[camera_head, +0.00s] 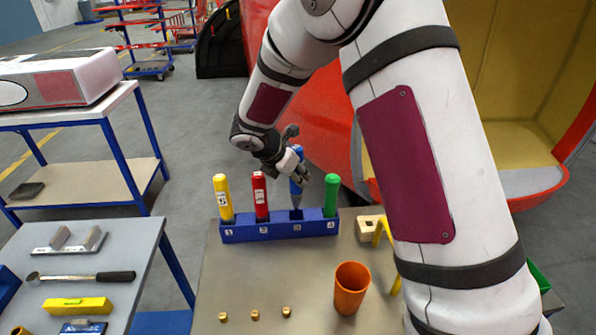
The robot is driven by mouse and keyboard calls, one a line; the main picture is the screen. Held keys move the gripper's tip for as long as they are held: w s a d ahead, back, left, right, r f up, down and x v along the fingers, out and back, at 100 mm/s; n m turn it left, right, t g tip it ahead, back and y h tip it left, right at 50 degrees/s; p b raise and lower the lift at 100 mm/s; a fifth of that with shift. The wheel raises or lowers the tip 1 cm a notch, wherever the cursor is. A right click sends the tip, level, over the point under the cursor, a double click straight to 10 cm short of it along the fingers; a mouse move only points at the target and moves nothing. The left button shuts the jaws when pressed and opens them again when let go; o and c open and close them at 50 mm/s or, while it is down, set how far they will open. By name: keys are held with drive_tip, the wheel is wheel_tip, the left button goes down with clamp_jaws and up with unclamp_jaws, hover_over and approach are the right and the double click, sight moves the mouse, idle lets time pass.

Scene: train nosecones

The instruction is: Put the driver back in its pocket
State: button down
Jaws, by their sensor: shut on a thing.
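A blue rack (265,233) with numbered pockets stands at the far edge of a grey worktop. A yellow driver (222,198) stands in pocket 1, a red driver (261,197) in pocket 2 and a green driver (331,195) in pocket 4. My gripper (297,178) is shut on a blue driver (296,197) and holds it nearly upright over pocket 3. The driver's lower end is at the dark pocket opening; I cannot tell how deep its tip is. My fingers hide part of its handle.
An orange cup (351,288), small brass pieces (255,314) and a wooden block (369,228) are on the worktop (230,280). A side table at left holds a ratchet (80,277) and a yellow level (77,305). My arm covers the right side.

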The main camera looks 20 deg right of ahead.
sight(292, 193)
drive_tip(key=shift+f+b, duration=0.9)
drive_tip(key=shift+f, duration=2.9)
drive_tip(key=c, duration=1.1)
unclamp_jaws()
drive_tip(key=v, duration=1.2)
drive_tip(key=s+d+r+m+y, duration=0.1)
drive_tip(key=s+d+r+m, duration=0.2)
drive_tip(key=s+r+m, duration=0.35)
drive_tip(key=s+d+r+m+y, duration=0.1)
drive_tip(key=s+d+r+m, duration=0.3)
drive_tip(key=s+r+m, duration=0.25)
drive_tip(key=s+r+m+y, duration=0.1)
drive_tip(key=s+m+y, duration=0.1)
drive_tip(key=s+m, duration=0.4)
drive_tip(key=s+a+r+m+t+y, duration=0.1)
drive_tip(key=s+r+m, duration=0.1)
drive_tip(key=s+m, duration=0.3)
drive_tip(key=s, duration=0.3)
drive_tip(key=shift+s+r+m+t+y, duration=0.25)
drive_tip(key=shift+r+m+t+y, duration=0.05)
drive_tip(key=shift+r+m+y, duration=0.1)
